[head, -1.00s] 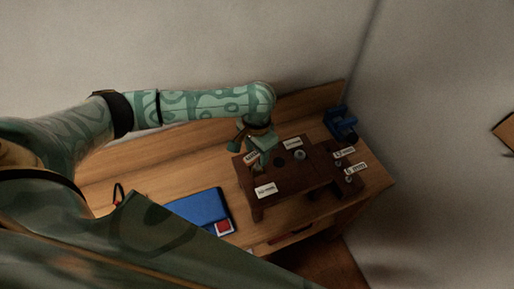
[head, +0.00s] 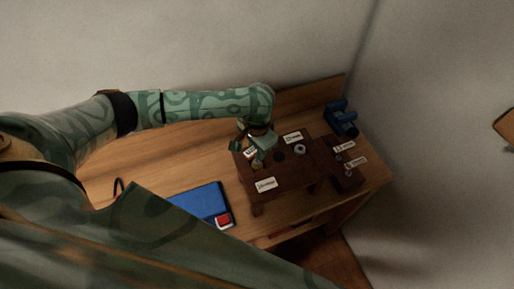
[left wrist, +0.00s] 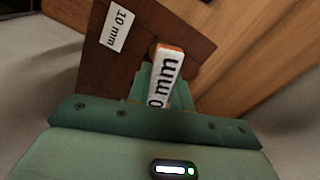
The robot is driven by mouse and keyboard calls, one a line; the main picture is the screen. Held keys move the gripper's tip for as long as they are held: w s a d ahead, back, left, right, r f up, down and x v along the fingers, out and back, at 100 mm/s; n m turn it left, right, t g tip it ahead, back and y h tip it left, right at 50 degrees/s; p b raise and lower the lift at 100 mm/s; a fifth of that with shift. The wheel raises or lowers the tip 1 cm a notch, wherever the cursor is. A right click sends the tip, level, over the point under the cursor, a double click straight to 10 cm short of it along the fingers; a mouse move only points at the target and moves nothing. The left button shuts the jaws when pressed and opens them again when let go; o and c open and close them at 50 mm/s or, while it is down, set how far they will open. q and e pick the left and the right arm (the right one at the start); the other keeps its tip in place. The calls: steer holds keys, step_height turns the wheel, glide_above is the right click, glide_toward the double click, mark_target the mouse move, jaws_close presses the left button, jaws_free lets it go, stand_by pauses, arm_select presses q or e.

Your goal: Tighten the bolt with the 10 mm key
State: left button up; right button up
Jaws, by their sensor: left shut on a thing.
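My left gripper (head: 258,160) is low over the left part of a dark brown block (head: 282,182). In the left wrist view its fingers (left wrist: 158,90) are shut on a key with a white label (left wrist: 164,78) reading "0 mm", its first character cut off, and an orange end. A brass-coloured piece, likely the bolt (left wrist: 153,48), shows just beyond the key, partly hidden. I cannot tell whether the key is seated on it. My right gripper is not in view.
The block also carries a dark round hole (head: 279,155), a grey ring-like part (head: 300,150) and several white labels. A lower dark block (head: 346,177) with small parts stands to its right. A blue vise (head: 341,118) is at the back right, a blue case (head: 203,201) at the left.

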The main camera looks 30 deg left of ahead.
arm_select(q)
steer(key=shift+r+m+p, duration=0.15)
steer(key=shift+m+p, duration=0.35)
steer(key=shift+m, duration=0.1)
steer(key=shift+m+p, duration=0.4)
steer(key=shift+m, duration=0.4)
steer(key=m+p, duration=0.1)
steer(key=m, duration=0.2)
steer(key=shift+w+m, duration=0.1)
steer(key=shift+m, duration=0.2)
steer(key=o, duration=0.4)
steer(key=shift+m+p, duration=0.35)
steer(key=shift+m, duration=0.05)
steer(key=o, duration=0.6)
